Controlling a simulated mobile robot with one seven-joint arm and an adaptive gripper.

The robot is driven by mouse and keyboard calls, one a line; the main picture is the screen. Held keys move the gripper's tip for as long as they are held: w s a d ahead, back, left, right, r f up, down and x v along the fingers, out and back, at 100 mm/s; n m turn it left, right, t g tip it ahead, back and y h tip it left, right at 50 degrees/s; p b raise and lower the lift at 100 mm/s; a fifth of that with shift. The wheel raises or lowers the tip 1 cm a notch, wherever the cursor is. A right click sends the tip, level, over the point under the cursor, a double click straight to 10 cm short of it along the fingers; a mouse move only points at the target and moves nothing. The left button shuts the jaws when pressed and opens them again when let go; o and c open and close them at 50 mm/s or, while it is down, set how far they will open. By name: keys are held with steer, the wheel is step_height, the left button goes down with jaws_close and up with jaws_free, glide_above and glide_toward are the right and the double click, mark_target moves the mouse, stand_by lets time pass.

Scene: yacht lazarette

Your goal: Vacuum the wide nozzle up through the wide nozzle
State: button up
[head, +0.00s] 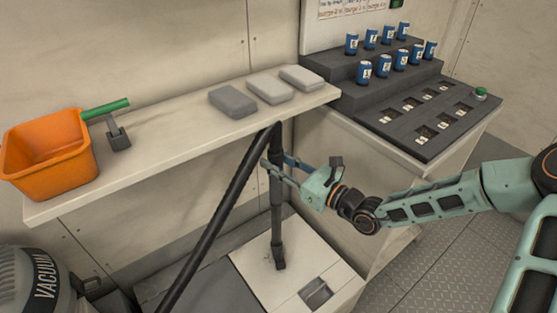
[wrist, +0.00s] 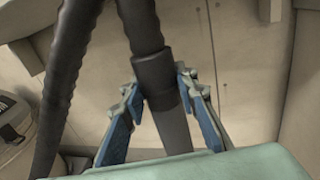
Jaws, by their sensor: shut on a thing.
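My gripper (head: 277,173) is shut on the dark vacuum wand (head: 277,222), which hangs nearly upright below the shelf. The wrist view shows the blue-padded fingers (wrist: 160,120) on both sides of the wand's collar (wrist: 156,82). The wand's small dark nozzle end (head: 279,263) is at the pale floor panel; I cannot tell whether it touches. Whether this end is the wide nozzle is unclear, and I see no separate loose one. The black hose (head: 213,225) runs from the wand's top down to the left. The grey vacuum (head: 38,283) stands at the lower left.
A square recess (head: 317,293) lies in the pale panel right of the wand. The shelf (head: 190,143) holds an orange bin (head: 52,182), a green-handled item (head: 106,109) and grey blocks (head: 268,88). Blue cans (head: 364,72) stand on a stepped rack near a slotted panel (head: 432,125).

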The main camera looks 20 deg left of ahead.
steer(key=shift+s+a, duration=0.15)
steer(key=shift+s, duration=0.1)
steer(key=shift+s+a, duration=0.85)
steer(key=shift+s, duration=0.3)
steer(key=shift+r+p, duration=0.25)
steer(key=shift+p, duration=0.2)
stand_by(0.3)
steer(key=shift+r+p, duration=2.15)
steer(key=shift+p, duration=0.05)
steer(key=s+a+p+v, duration=0.1)
steer(key=s+p+v, duration=0.2)
steer(key=v, duration=1)
steer(key=shift+d+p, duration=0.3)
steer(key=shift+p, duration=0.05)
steer(key=shift+s, duration=0.1)
